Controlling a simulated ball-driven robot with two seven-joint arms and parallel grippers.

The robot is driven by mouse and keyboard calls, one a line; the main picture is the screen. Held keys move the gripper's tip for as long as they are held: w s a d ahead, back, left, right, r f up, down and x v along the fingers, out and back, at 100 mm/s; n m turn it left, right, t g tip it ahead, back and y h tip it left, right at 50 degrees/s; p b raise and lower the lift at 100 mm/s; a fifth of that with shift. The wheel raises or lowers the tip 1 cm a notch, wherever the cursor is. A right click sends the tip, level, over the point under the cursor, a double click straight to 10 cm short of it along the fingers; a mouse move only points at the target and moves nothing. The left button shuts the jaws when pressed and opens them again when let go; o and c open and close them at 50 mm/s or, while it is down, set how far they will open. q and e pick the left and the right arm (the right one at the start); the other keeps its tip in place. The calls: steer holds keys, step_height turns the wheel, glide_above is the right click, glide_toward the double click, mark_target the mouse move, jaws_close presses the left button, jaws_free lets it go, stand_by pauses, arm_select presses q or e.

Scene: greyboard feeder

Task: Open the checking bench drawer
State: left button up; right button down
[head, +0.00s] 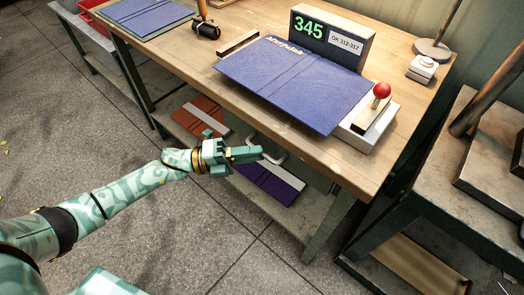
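The checking bench (152,48) has a wooden top on a metal frame. Under its front edge a pale bar handle (280,158) shows, partly hidden by my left gripper. The drawer front itself is hard to make out in the shade under the top, and I cannot tell how far it is out. My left gripper (258,152) reaches in from the left with its fingers pointing right, at the handle's left end. The fingers overlap in this view, so I cannot tell their gap or whether they touch the handle. My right gripper is not in view.
On the bench are a large blue board (290,82), a display reading 345 (332,38) and a red-knobbed lever box (381,92). The lower shelf holds brown (196,118) and purple (268,184) boards. A metal stand (420,185) is at right. Floor in front is clear.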

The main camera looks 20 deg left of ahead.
arm_select(q)
steer(key=shift+x, duration=1.35)
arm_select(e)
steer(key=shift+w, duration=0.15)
arm_select(q)
jaws_close()
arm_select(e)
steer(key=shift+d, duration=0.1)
